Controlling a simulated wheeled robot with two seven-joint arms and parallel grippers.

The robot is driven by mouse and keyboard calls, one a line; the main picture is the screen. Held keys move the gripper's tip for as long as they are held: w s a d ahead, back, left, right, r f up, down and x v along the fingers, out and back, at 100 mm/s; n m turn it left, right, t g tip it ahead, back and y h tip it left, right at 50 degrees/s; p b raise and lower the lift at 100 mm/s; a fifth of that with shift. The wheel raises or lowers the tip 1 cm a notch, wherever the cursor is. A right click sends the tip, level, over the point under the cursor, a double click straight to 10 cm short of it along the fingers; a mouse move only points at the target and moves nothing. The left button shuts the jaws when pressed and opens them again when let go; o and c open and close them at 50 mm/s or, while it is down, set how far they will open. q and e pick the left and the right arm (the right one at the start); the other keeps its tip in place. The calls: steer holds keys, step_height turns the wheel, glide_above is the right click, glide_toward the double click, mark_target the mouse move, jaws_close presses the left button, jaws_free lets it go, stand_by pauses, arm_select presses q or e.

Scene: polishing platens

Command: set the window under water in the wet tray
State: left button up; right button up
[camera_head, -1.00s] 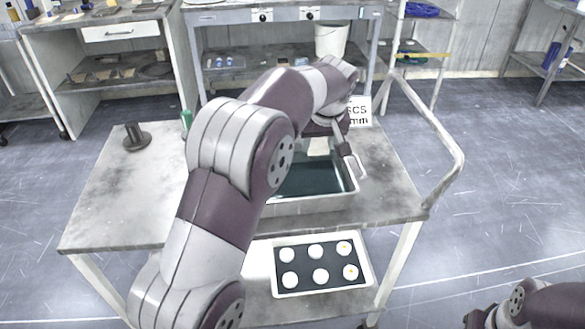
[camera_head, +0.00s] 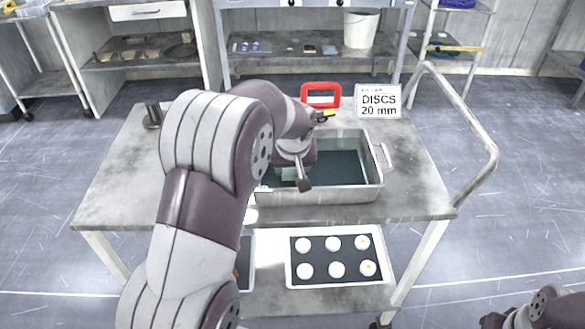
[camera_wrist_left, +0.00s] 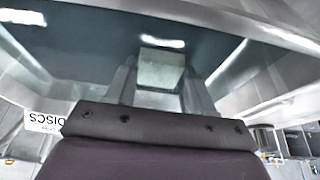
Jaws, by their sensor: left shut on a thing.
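The wet tray (camera_head: 330,194) is a grey metal pan with dark water (camera_head: 345,168) in it, on the cart top. My left gripper (camera_head: 303,184) reaches down over the left part of the tray. In the left wrist view the window (camera_wrist_left: 161,70) is a pale greenish, see-through square between the two fingers (camera_wrist_left: 158,92), and the gripper is shut on it. The dark water lies behind it. I cannot tell whether the window is in the water or above it. My right arm shows at the lower right, with its gripper out of view.
A red frame-shaped thing (camera_head: 321,95) and a "DISCS 20 mm" sign (camera_head: 379,101) stand behind the tray. A dark spool-like thing (camera_head: 153,115) is at the back left. A white tray (camera_head: 340,284) of several pale discs sits on the lower shelf.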

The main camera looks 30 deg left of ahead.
arm_select(q)
steer(key=o, duration=1.1)
steer(key=shift+f, duration=0.1)
steer(key=shift+r, duration=0.45)
steer(key=p+v, duration=0.2)
steer(key=v, duration=0.9)
steer(key=shift+r, duration=0.2)
steer(key=shift+s+d, duration=0.1)
steer(key=shift+d, duration=0.05)
